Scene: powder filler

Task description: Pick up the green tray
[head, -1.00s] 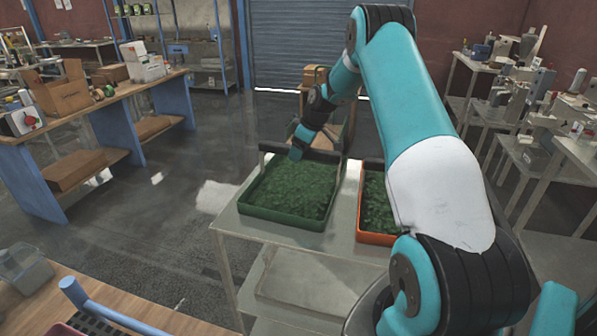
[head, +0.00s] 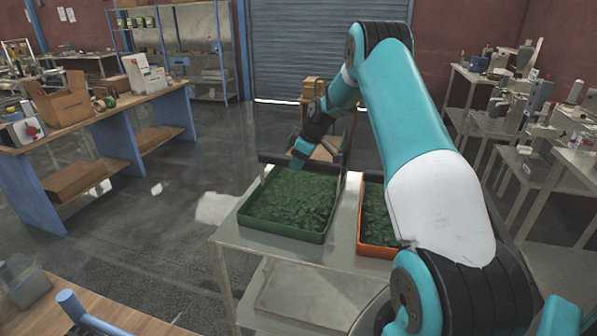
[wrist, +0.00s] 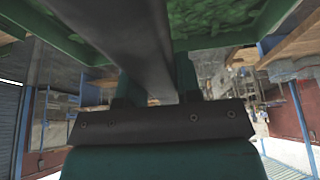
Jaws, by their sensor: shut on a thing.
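The green tray (head: 287,235) is filled with leafy green plants. In the head view it sits on the left side of a grey cart, with no visible gap beneath it. My gripper (head: 298,163) reaches down to this bar from behind and above. In the wrist view the bar (wrist: 130,45) passes between the fingers of my gripper (wrist: 155,82), which is shut on it. The tray's green wall (wrist: 70,40) and some leaves show beyond. The fingertips are small and partly hidden in the head view.
An orange tray (head: 375,251) with similar plants stands right of the green tray on the cart (head: 228,234), partly hidden by my arm. A workbench with boxes stands left, tables with equipment right. Open floor (head: 140,225) lies left of the cart.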

